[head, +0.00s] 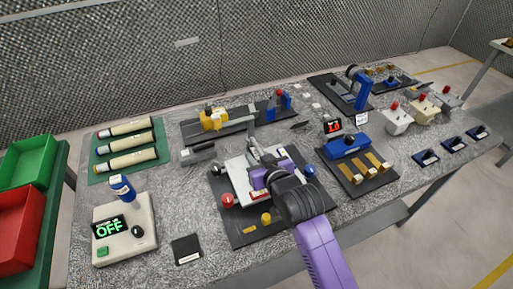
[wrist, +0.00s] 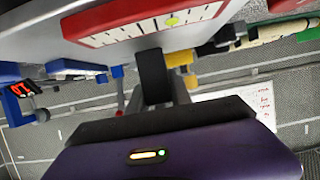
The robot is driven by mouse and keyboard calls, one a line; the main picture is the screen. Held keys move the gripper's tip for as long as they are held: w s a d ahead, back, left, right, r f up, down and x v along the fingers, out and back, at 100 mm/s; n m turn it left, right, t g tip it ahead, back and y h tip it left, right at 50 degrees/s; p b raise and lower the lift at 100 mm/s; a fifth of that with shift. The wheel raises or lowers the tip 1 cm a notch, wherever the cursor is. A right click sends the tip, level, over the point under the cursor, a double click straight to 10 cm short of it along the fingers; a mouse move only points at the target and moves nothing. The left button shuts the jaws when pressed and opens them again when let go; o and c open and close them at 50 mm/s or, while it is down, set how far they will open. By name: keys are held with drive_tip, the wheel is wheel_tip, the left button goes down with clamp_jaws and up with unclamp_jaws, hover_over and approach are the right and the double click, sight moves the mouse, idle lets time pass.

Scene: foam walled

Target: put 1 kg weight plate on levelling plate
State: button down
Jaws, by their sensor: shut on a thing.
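The levelling plate (head: 238,172) is a white plate on a dark base in the middle of the bench, with red, blue and black balls around it. My gripper (head: 262,160) is over it and hides part of it. In the wrist view a red-edged gauge (wrist: 145,24) with a green bubble is close by. My gripper (wrist: 165,85) is shut on a dark piece (wrist: 153,76), seen edge-on. It seems to be the 1 kg weight plate, but no label shows. I cannot tell whether it touches the levelling plate.
A black pad (head: 187,249) lies near the front edge. A yellow-and-grey fixture (head: 213,118) stands behind, and a blue device with brass bars (head: 348,145) stands to the right.

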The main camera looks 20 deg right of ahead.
drive_tip(key=shift+f, duration=0.3)
drive_tip(key=shift+f, duration=0.15)
drive_tip(key=c, duration=1.6)
unclamp_jaws()
drive_tip(key=shift+f, duration=0.25)
drive_tip(key=o, duration=0.4)
drive_tip(key=shift+o, duration=0.2)
drive_tip(key=shift+r, duration=0.1)
drive_tip(key=shift+s+r, duration=0.1)
drive_tip(key=shift+r, duration=0.05)
drive_tip(key=b+v, duration=0.1)
drive_tip(key=v, duration=1)
drive_tip(key=shift+s, duration=0.4)
